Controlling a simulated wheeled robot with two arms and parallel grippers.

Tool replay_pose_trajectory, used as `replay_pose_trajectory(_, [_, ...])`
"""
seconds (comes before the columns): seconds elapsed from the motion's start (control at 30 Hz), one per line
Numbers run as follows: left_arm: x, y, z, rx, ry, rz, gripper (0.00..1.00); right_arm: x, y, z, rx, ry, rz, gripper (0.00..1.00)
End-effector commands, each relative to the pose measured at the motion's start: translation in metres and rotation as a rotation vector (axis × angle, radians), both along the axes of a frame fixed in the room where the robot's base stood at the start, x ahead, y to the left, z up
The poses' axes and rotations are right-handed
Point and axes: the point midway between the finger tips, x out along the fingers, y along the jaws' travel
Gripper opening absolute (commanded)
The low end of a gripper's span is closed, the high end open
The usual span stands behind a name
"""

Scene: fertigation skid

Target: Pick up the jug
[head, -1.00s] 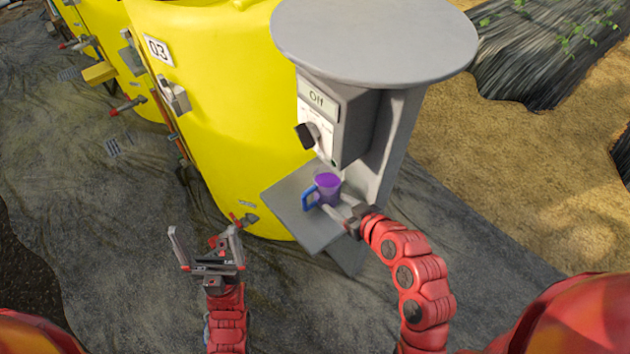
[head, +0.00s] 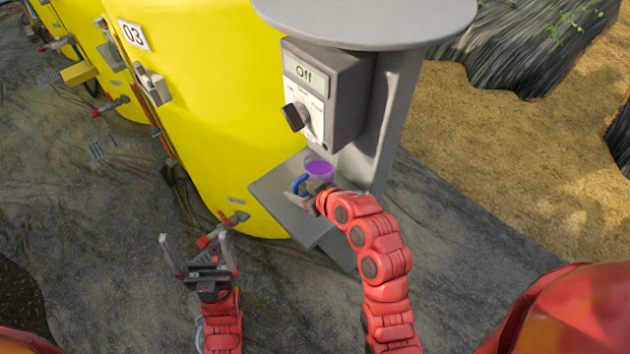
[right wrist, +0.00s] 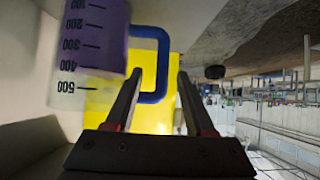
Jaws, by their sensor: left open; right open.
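The jug (head: 319,168) holds purple liquid and stands on a grey shelf (head: 268,190) below the control box. My right gripper (head: 309,196) is at its near side, partly covering it. In the right wrist view the jug (right wrist: 90,45) is at the upper left, with volume marks that read upside down. Its blue handle (right wrist: 152,97) shows between the two open fingers (right wrist: 160,76). I cannot tell whether the fingertips reach past the handle. My left gripper (head: 196,240) is open and empty, low at the left, apart from the jug.
The grey control box (head: 322,95) with a black knob and an "Off" display sits above the shelf, under a round grey top (head: 370,18). A grey post (head: 385,120) rises behind the jug. A yellow tank (head: 220,110) stands close on the left.

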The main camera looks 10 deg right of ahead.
Motion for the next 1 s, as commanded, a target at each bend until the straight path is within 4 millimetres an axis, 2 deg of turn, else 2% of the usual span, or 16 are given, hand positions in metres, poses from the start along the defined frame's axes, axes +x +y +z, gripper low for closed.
replay_pose_trajectory(0.27, [0.0, 0.0, 0.007, 0.0, 0.0, 0.0, 1.0, 0.008, 0.008, -0.011, 0.001, 0.002, 0.001, 0.55])
replay_pose_trajectory(0.53, [0.0, 0.0, 0.016, 0.0, 0.0, 0.0, 1.0, 0.029, 0.024, -0.032, 0.002, -0.004, -0.001, 0.55])
replay_pose_trajectory(0.8, [0.0, 0.0, 0.015, 0.0, 0.0, 0.0, 1.0, 0.031, 0.025, -0.037, 0.001, -0.002, -0.001, 0.55])
replay_pose_trajectory(1.0, [0.0, 0.0, 0.015, 0.0, 0.0, 0.0, 1.0, 0.031, 0.025, -0.036, 0.001, -0.002, -0.001, 0.18])
